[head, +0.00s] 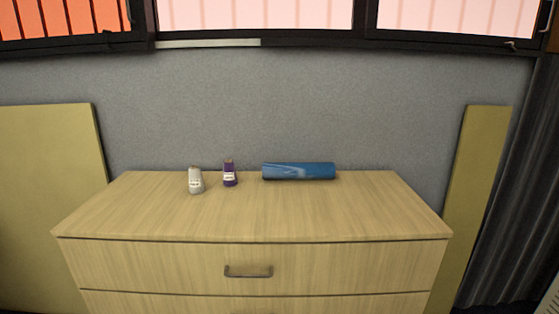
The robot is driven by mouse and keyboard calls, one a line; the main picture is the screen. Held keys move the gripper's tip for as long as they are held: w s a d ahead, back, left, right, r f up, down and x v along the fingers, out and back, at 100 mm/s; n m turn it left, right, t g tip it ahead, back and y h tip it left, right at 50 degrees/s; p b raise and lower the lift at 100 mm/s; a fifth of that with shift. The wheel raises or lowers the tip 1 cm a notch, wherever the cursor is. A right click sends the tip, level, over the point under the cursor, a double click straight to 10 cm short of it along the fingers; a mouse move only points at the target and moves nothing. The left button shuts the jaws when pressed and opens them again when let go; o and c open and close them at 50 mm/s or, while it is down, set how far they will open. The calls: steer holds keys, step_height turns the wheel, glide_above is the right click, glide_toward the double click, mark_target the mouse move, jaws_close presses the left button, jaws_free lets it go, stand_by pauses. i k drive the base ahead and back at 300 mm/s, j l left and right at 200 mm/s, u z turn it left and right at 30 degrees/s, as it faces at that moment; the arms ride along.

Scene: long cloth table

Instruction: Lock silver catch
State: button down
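No part of my gripper or arm shows in the head view. A dark-framed window (300,38) runs along the top of the wall.
A wooden drawer chest (330,215) stands below, its drawer with a metal handle (248,271) shut. On top are a white spool (195,181), a purple spool (230,174) and a blue roll (299,171). The front of the top is clear. A dark curtain (510,190) hangs right.

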mark_target(511, 44)
steer(key=i+l, duration=0.25)
steer(key=l, duration=0.2)
steer(key=i+l, duration=0.3)
steer(key=l, duration=0.15)
steer(key=i+l, duration=0.25)
steer(key=l, duration=0.15)
steer(key=i+l, duration=0.25)
steer(key=l, duration=0.2)
steer(key=i+l, duration=0.25)
steer(key=l, duration=0.2)
steer(key=i+l, duration=0.3)
steer(key=l, duration=0.15)
steer(key=i+l, duration=0.25)
steer(key=l, duration=0.2)
steer(key=i+l, duration=0.25)
steer(key=l, duration=0.15)
